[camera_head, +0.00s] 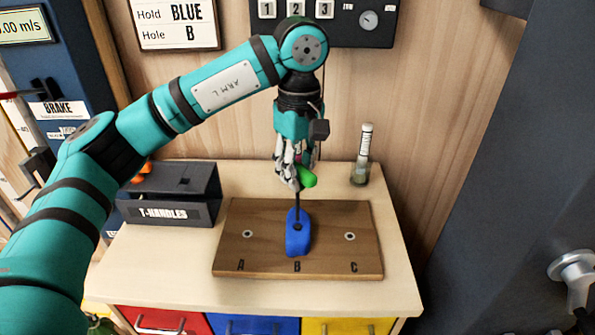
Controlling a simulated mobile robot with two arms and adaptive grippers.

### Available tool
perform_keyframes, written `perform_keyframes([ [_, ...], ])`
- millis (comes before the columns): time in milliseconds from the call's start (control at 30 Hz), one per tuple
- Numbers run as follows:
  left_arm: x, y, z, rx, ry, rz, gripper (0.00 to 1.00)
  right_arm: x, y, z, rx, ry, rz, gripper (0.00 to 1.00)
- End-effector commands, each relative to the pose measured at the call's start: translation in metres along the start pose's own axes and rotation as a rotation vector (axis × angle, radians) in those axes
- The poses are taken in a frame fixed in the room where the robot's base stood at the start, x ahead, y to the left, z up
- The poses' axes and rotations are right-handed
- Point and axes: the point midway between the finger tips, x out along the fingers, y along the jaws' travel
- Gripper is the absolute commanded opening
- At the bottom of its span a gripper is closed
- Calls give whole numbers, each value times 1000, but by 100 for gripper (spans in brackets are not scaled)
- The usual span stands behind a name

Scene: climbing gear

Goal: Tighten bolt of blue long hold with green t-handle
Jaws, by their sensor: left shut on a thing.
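The blue long hold (298,240) sits on the wooden board (262,222) at the spot marked B, its long side running away from me. The green t-handle (307,178) stands upright above it. Its dark shaft (297,205) goes down to the bolt at the middle of the hold; the bolt itself is too small to make out. My left gripper (289,174) points down from above and is shut on the green handle, part of which the fingers hide. My right gripper is not in view.
The dark T-HANDLES holder (170,212) with an orange handle (144,170) stands left of the board. A glass vial (361,160) stands behind it at right. Holes A and C are empty. A sign (175,20) on the wall reads Hold BLUE, Hole B.

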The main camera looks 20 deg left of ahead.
Motion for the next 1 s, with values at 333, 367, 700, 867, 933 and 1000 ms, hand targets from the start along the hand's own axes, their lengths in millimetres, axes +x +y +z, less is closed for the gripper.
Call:
perform_keyframes([
  [333,0,0,0,-104,-3,2,0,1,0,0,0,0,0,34],
  [367,0,0,0,-148,-4,2,0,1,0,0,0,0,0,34],
  [700,0,-1,0,-710,-20,6,0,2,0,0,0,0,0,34],
  [867,0,-1,0,-905,-25,7,0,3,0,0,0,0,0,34],
  [933,0,-1,0,-942,-27,7,0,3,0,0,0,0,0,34],
  [1000,0,-1,0,-971,-27,8,0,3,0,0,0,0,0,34],
])
